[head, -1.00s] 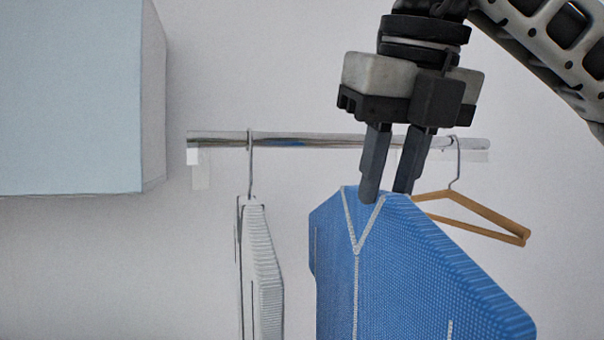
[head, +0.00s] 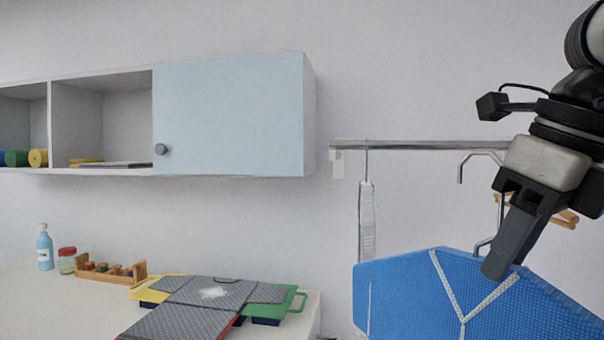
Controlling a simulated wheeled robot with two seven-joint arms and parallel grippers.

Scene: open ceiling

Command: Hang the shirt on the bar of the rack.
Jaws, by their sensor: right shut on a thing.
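The blue shirt (head: 400,290) with pale V-shaped neck lines is at the lower right. My right gripper (head: 497,268) is shut on it at the neck. A metal hanger hook (head: 478,153) rises behind the gripper, seemingly from the shirt. Its curved top appears just below the bar in the picture, its open end facing left. The bar of the rack (head: 415,145) runs along the wall, its right part hidden behind my gripper and arm. My left gripper is not in view.
A white garment (head: 367,225) hangs near the bar's left end. A wooden hanger (head: 565,218) shows behind my gripper. A wall cabinet (head: 235,115) is left of the bar. Below it, a table (head: 60,310) holds a grey folding board (head: 215,290), a bottle (head: 45,248) and a jar.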

